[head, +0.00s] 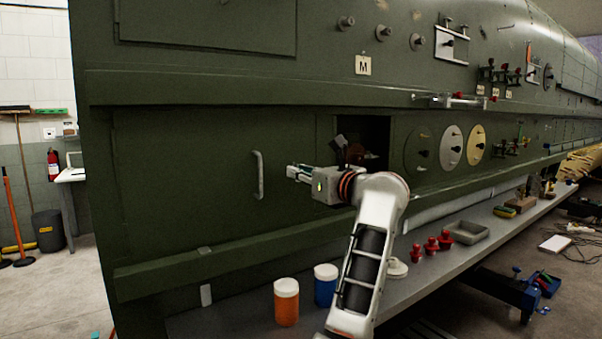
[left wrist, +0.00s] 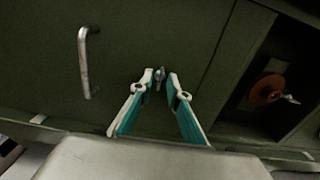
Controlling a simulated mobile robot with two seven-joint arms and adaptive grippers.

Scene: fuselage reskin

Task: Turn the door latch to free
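The door (head: 200,165) is a dark green panel in the fuselage side, with a pale bar handle (head: 259,175); the handle also shows in the left wrist view (left wrist: 84,62). The door latch (left wrist: 160,77) is a small metal piece near the door's right edge. In the head view my left gripper hides it. My left gripper (head: 291,172) is at the door, right of the handle. In the left wrist view its fingertips (left wrist: 160,75) stand a little apart, one on each side of the latch, with narrow gaps showing. My right gripper is not in view.
Right of the door is an open dark recess (head: 376,138) with a red-brown round part (left wrist: 267,90) inside. A shelf (head: 420,285) below carries an orange jar (head: 286,303), a blue jar (head: 325,287), red knobs and a grey tray (head: 467,232).

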